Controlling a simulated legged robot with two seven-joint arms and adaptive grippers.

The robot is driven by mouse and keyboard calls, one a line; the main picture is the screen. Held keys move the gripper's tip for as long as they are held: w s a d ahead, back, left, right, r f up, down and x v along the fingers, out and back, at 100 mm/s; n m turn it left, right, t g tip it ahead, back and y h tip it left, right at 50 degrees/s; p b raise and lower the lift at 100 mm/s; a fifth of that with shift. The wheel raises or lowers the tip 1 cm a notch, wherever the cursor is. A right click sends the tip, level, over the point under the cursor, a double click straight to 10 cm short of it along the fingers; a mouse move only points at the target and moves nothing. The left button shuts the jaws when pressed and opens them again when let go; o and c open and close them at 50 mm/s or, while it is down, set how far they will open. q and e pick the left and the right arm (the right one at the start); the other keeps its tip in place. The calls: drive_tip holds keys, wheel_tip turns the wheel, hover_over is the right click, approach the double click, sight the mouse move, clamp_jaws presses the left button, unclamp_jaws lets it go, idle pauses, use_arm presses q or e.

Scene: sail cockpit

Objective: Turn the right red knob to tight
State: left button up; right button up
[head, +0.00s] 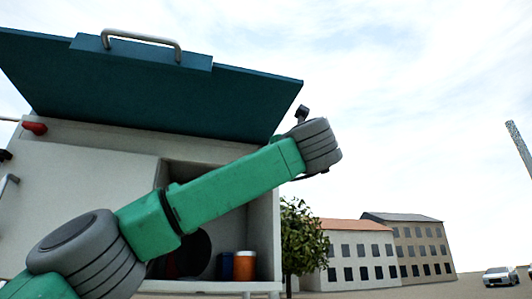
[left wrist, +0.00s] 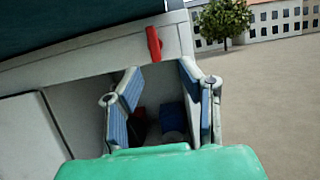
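In the left wrist view, a red knob (left wrist: 154,43) sits on the pale front panel just under the teal lid, near the panel's right end. It is a long handle standing nearly upright. My left gripper (left wrist: 160,71) is open and empty, its two blue-padded fingers just below the knob in the picture and apparently apart from it. In the head view, another red knob (head: 35,128) lies nearly level at the panel's left end. My green arm crosses the head view; the left gripper and the right-hand knob do not show there. My right gripper is not in view.
The teal lid (head: 150,80) with a metal handle (head: 141,40) overhangs the panel. Below it is an open compartment with a blue container (head: 225,266) and an orange container (head: 245,266). A tree (head: 301,235) and open ground lie to the right.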

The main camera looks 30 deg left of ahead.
use_arm(q)
drive_tip(key=p+x, duration=0.1)
drive_tip(key=x, duration=0.2)
drive_tip(key=a+p+x, duration=0.1)
drive_tip(key=x, duration=0.2)
drive_tip(key=s+p+x, duration=0.1)
drive_tip(key=x, duration=0.2)
drive_tip(key=shift+w+a+f, duration=0.1)
drive_tip(key=shift+a+f, duration=0.2)
drive_tip(key=shift+w+r, duration=0.15)
drive_tip(key=shift+w, duration=0.05)
drive_tip(key=shift+w+d+r, duration=0.1)
drive_tip(key=shift+d, duration=0.05)
drive_tip(key=shift+d+r, duration=0.1)
drive_tip(key=shift+d, duration=0.35)
drive_tip(key=c, duration=0.3)
drive_tip(key=shift+a, duration=0.25)
clamp_jaws()
drive_tip(key=shift+a, duration=0.15)
